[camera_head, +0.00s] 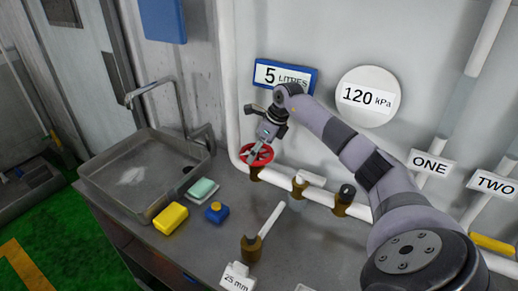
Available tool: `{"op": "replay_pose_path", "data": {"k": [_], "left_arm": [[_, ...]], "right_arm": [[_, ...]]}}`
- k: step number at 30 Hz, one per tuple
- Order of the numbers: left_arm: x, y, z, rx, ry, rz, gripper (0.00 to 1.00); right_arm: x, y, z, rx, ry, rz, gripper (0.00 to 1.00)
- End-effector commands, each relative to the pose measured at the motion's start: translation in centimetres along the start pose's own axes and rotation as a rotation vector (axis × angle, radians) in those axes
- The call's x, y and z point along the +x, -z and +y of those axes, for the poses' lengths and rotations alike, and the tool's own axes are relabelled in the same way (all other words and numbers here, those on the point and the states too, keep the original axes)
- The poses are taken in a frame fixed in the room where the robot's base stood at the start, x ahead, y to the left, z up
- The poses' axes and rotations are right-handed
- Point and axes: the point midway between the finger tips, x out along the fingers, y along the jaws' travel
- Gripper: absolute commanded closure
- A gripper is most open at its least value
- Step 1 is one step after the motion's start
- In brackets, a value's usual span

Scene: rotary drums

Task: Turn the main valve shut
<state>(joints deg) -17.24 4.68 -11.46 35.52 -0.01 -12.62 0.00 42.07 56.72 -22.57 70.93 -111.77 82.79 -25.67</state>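A red valve handwheel (257,153) sits on the white pipe low on the wall, just right of the sink. My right arm comes in from the right, and its gripper (256,149) points down at the wheel. The fingertips are at the wheel and overlap its middle in the picture. Whether they touch or grip it, and how far apart they are, is too small to tell. My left gripper is not in view.
A metal sink (112,160) with a tap (160,86) stands at the left. A yellow sponge (171,218), a green soap bar (202,189) and a blue bottle (216,212) lie on the counter. White-handled (300,181) and black-topped (346,195) valves are right of the wheel.

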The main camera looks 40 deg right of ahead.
Motion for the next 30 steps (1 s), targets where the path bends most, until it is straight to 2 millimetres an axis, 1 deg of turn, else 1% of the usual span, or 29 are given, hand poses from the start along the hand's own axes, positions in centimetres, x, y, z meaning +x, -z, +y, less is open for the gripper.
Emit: {"op": "replay_pose_path", "data": {"k": [2, 11, 20, 26, 30], "left_arm": [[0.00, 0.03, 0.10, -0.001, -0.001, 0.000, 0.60], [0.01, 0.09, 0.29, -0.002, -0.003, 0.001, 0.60], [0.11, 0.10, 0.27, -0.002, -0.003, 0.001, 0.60], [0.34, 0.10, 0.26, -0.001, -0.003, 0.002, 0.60], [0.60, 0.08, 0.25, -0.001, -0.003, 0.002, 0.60]], "right_arm": [[-0.01, 0.00, 0.01, 0.000, 0.000, 0.000, 0.13], [0.01, 0.01, 0.03, 0.000, -0.001, 0.000, 0.33], [0.02, 0.04, 0.06, 0.033, 0.013, 0.001, 0.34], [0.07, 0.06, 0.17, 0.128, 0.052, 0.001, 0.34], [0.08, 0.05, 0.27, 0.231, 0.096, 0.002, 0.34]]}}
